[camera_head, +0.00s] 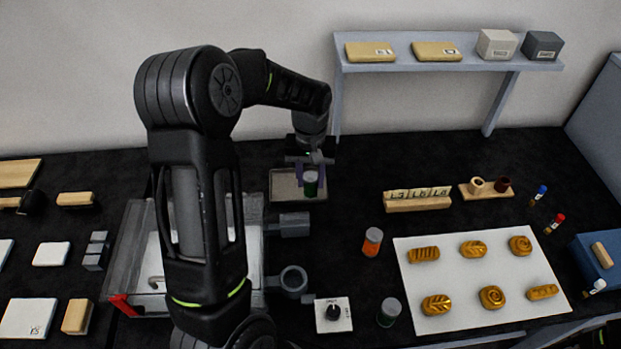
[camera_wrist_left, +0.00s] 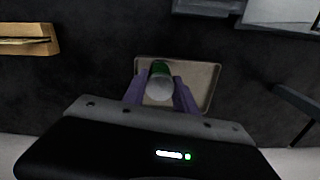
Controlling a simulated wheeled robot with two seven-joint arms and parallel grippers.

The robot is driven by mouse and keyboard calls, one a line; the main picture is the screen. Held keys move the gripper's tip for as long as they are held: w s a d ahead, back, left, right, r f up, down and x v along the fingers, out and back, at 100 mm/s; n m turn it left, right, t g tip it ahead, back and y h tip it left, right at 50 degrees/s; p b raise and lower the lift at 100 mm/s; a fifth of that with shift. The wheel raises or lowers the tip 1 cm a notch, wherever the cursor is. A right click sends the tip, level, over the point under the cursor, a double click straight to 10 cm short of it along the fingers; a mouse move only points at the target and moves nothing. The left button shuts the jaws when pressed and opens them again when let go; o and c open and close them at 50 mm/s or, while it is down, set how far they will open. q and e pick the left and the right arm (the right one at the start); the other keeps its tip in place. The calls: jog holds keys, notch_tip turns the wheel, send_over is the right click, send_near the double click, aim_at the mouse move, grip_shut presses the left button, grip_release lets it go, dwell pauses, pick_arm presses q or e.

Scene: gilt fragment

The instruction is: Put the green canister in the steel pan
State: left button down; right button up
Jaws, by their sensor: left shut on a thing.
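The green canister (camera_head: 311,186) has a pale grey lid and is held between the purple fingers of my left gripper (camera_head: 310,169). It also shows in the left wrist view (camera_wrist_left: 160,70), lid toward the camera, between both fingers. The steel pan (camera_head: 283,190) is a shallow, beige-grey rectangular tray with a rim. It lies behind the canister in the left wrist view (camera_wrist_left: 208,80). The canister overlaps the right part of the pan in the head view; I cannot tell whether it touches the pan's floor.
An orange canister (camera_head: 372,242) and another grey-lidded canister (camera_head: 388,312) stand to the right. A white board (camera_head: 460,250) holds several gold pieces. A wooden block (camera_head: 418,203) with tiles stands behind it. A shelf (camera_head: 450,66) rises at the back. Grey fixtures lie just left of centre.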

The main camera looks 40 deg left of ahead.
aim_at(311, 176)
pick_arm(q)
jog(key=shift+f, duration=0.2)
jog(key=c, duration=1)
grip_release()
jog(key=shift+r, duration=0.1)
jog(key=shift+r, duration=0.1)
jog(key=shift+r, duration=0.3)
notch_tip(311, 176, up, 4)
jog(key=shift+w+f+p, duration=0.1)
jog(key=shift+f+p, duration=0.05)
jog(key=shift+p, duration=1.1)
notch_tip(311, 176, up, 8)
jog(key=shift+f, duration=0.1)
